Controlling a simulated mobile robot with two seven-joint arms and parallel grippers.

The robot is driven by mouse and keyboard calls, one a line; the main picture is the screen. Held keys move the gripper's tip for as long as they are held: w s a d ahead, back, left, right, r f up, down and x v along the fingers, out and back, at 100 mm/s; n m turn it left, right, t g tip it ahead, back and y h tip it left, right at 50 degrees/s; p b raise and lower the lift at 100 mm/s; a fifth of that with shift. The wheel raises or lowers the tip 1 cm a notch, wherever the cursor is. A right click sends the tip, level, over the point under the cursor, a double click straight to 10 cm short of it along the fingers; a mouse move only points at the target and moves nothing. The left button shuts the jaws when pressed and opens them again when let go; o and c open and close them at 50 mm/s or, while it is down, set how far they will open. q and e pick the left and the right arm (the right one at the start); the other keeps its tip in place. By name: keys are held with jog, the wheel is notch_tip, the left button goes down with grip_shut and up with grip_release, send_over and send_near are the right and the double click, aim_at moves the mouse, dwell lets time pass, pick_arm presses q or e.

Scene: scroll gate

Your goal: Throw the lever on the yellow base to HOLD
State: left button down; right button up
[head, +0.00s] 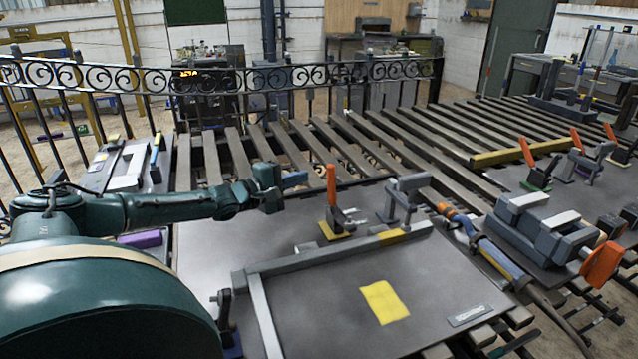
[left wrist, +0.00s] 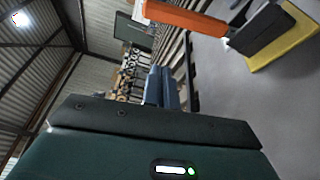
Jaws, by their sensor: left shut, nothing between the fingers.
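The lever is a toggle clamp with an upright orange handle (head: 331,186) on a small yellow base (head: 334,231), on the dark worktable. My left gripper (head: 303,178) is shut and empty, with blue fingers, just left of the upper handle in the head view. A small gap shows between them there. In the left wrist view the orange handle (left wrist: 185,16) and yellow base (left wrist: 290,42) are at the upper right, beyond and to the right of the shut fingers (left wrist: 162,78). I can read no HOLD mark. My right gripper is not in view.
A grey clamp (head: 403,197) stands right of the lever, behind a grey bar (head: 330,258). A yellow patch (head: 384,302) lies on the table in front. Another orange lever on a green base (head: 535,183) stands farther right. A scrolled iron fence (head: 230,80) runs behind.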

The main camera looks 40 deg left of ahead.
aim_at(331, 185)
pick_arm(q)
jog(key=w+d, duration=0.1)
jog(key=w+d+p, duration=0.1)
jog(key=d, duration=0.1)
jog(key=w+d+p, duration=0.1)
jog(key=shift+d+r, duration=0.15)
jog(key=shift+r, duration=0.05)
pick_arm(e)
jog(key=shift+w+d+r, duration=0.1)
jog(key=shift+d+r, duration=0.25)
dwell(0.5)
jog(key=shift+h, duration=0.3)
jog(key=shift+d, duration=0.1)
